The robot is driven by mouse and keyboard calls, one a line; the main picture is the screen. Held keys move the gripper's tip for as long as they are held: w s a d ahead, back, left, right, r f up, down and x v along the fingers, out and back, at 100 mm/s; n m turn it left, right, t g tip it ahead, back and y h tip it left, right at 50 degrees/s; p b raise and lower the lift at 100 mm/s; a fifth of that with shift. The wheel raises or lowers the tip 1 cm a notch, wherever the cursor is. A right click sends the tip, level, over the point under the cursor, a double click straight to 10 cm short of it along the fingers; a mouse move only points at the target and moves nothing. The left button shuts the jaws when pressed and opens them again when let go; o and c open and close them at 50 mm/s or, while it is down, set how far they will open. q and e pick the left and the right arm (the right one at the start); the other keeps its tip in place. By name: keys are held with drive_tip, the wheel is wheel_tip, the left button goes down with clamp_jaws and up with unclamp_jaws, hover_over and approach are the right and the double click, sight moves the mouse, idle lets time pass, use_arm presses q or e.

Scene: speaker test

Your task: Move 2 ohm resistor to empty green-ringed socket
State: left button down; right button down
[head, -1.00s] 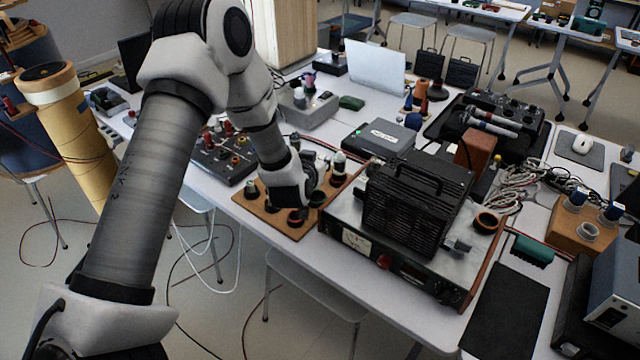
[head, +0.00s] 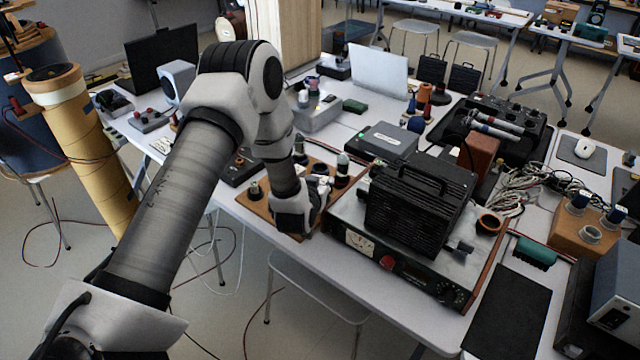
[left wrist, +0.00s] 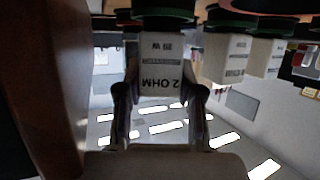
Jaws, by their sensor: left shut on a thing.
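The 2 ohm resistor (left wrist: 163,75) is a pale block marked "2 OHM", with its print upside down in the left wrist view. My left gripper (left wrist: 161,96) is shut on it, one finger on each side. Its dark end meets a green ring (left wrist: 165,23) at the top of that view; I cannot tell whether it is seated. In the head view my left gripper (head: 314,190) is low over the front of the brown socket board (head: 258,207). My arm hides part of the board, and the held resistor is not clear there. My right gripper is not seen.
Two more pale resistors (left wrist: 228,58) stand at green rings beside the held one. A metal instrument with a black handled box (head: 418,205) on it stands close right of the board. A grey device (head: 385,140) is behind. The table's front edge is near the board.

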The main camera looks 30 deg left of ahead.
use_arm(q)
drive_tip(key=c, duration=0.9)
unclamp_jaws()
drive_tip(key=shift+s+d+f, duration=0.1)
drive_tip(key=shift+s+f, duration=0.2)
drive_tip(key=shift+f, duration=0.2)
drive_tip(key=shift+o, duration=0.9)
drive_tip(key=shift+f, duration=0.15)
drive_tip(key=shift+r+p, duration=0.35)
drive_tip(key=shift+r, duration=0.1)
drive_tip(key=shift+s+r, duration=0.1)
drive_tip(key=shift+r, duration=0.05)
drive_tip(key=r+b+v, duration=0.1)
drive_tip(key=v, duration=1)
drive_tip(key=shift+d, duration=0.1)
